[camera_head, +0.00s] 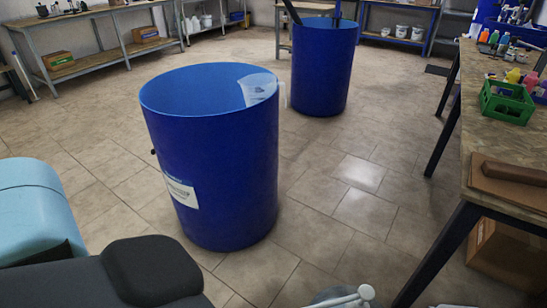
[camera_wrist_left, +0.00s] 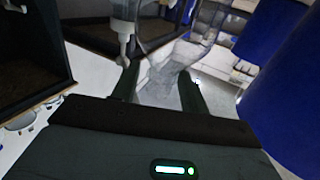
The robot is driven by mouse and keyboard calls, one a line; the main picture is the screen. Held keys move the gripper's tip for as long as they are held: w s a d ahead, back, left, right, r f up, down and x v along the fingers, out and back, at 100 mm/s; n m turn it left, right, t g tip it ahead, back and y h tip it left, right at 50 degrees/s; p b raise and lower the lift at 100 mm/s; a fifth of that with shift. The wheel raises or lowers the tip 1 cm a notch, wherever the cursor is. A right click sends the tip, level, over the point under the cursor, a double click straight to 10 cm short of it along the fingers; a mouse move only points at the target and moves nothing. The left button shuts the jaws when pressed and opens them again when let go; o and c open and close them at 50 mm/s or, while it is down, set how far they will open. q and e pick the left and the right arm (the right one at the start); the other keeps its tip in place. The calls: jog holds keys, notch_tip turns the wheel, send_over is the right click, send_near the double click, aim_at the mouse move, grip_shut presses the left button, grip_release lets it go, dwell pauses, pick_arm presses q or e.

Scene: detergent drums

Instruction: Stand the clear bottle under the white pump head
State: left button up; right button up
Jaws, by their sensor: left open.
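In the left wrist view, the fingers of my left gripper (camera_wrist_left: 158,88) are open, with the clear bottle (camera_wrist_left: 164,72) between them. The bottle is see-through and blurred, so I cannot tell whether either finger touches it. A white nozzle (camera_wrist_left: 122,42) hangs beside the bottle near the left finger. In the head view, the white pump head (camera_head: 365,292) shows at the bottom edge, its spout pointing left. A greyish clear shape lies under that spout, mostly cut off; I cannot tell if it is the bottle. My right gripper is not in view.
A large open blue drum (camera_head: 225,180) stands in the middle, a clear jug (camera_head: 257,88) hooked on its rim. Another blue drum (camera_head: 322,70) stands behind. A workbench (camera_head: 480,140) with a green crate (camera_head: 507,103) is at the right. Tiled floor is clear between them.

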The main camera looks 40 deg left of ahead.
pick_arm(q)
jog(key=s+a, duration=0.2)
jog(key=s, duration=1)
dwell(0.3)
